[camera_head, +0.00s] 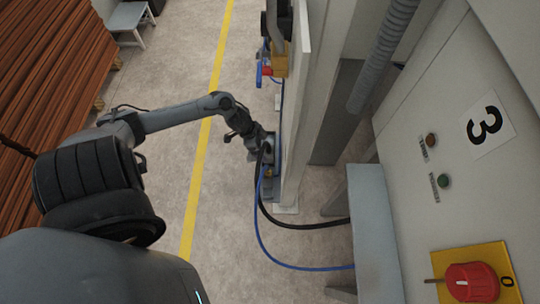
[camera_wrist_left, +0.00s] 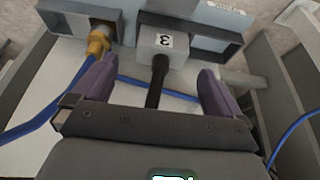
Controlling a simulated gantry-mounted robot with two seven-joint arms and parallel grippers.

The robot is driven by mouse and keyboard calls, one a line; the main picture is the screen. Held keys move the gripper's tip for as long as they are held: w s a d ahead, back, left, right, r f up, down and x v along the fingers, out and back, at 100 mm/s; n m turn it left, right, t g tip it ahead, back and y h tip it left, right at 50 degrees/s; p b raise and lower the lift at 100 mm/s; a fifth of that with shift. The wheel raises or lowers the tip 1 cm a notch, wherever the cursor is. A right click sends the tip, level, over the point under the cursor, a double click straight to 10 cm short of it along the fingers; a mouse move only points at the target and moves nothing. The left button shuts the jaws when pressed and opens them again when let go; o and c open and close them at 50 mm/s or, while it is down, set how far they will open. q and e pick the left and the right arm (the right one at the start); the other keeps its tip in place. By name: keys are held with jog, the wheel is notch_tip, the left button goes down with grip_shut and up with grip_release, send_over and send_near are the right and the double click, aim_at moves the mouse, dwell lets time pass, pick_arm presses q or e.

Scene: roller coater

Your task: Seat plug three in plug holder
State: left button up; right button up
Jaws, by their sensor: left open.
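Plug three (camera_wrist_left: 163,43), a light grey block labelled 3, is at the middle of the blue-grey plug holder (camera_wrist_left: 195,14) in the left wrist view. Its black cable (camera_wrist_left: 154,88) runs back between my fingers. I cannot tell how deep the plug sits. My left gripper (camera_wrist_left: 157,72) is open, with one purple finger on either side of the cable and behind the plug, apart from both. In the head view my left gripper (camera_head: 264,146) is at the narrow upright panel, where the plug is hard to make out. My right gripper is not in view.
A yellow connector (camera_wrist_left: 98,40) with a blue cable sits left of the plug. Black and blue cables (camera_head: 262,232) hang towards the grey cabinet (camera_head: 445,150), which has a red knob (camera_head: 472,283). Open floor (camera_head: 165,165) lies left of the panel.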

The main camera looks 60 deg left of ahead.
aim_at(267, 151)
pick_arm(q)
jog(key=shift+w+d+f, duration=0.1)
jog(key=shift+w+f, duration=0.05)
jog(key=shift+f, duration=0.25)
jog(key=shift+w+f+b, duration=0.15)
jog(key=shift+f+b, duration=0.3)
jog(key=shift+f, duration=0.1)
jog(key=b+x, duration=0.2)
jog(key=x, duration=0.2)
jog(key=shift+c, duration=1.1)
jog(key=c, duration=1)
